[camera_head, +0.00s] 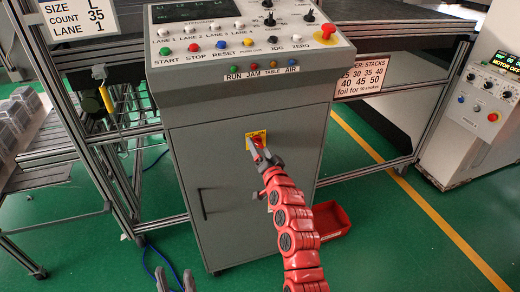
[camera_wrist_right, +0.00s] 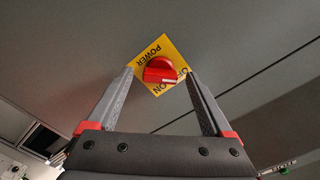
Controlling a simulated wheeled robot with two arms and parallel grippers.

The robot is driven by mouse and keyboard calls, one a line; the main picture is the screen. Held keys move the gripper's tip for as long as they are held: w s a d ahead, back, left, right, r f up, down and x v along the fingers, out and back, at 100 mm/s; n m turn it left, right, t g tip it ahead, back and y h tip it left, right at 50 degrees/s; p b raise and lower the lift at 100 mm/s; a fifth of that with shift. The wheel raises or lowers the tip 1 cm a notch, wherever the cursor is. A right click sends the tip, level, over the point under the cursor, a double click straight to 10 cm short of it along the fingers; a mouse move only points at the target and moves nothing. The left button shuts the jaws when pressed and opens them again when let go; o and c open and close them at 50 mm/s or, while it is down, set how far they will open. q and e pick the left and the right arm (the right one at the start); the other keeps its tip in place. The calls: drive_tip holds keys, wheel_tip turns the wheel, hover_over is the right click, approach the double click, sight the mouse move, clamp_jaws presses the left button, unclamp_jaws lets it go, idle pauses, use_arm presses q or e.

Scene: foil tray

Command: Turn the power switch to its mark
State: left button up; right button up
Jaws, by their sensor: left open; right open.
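The power switch is a red rotary knob (camera_wrist_right: 159,70) on a yellow plate (camera_wrist_right: 176,53) marked POWER, OFF and ON, on the grey cabinet front. In the head view the yellow plate (camera_head: 249,137) shows behind my right gripper (camera_head: 257,150), which partly hides the knob. In the right wrist view my right gripper (camera_wrist_right: 158,78) is open, one finger on each side of the knob, with gaps visible. A pale line crosses the knob's face; its exact mark is hard to read. My left gripper (camera_head: 175,280) is open and empty at the bottom edge of the head view.
The control panel (camera_head: 240,60) with buttons, switches and a red knob overhangs the cabinet (camera_head: 200,130). A black door handle (camera_head: 201,204) is at its left. A red bin (camera_head: 332,220) stands on the green floor at the right. A blue cable (camera_head: 155,258) lies at lower left.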

drive_tip(key=b+v, duration=0.2)
drive_tip(key=v, duration=1.5)
drive_tip(key=shift+s, duration=0.15)
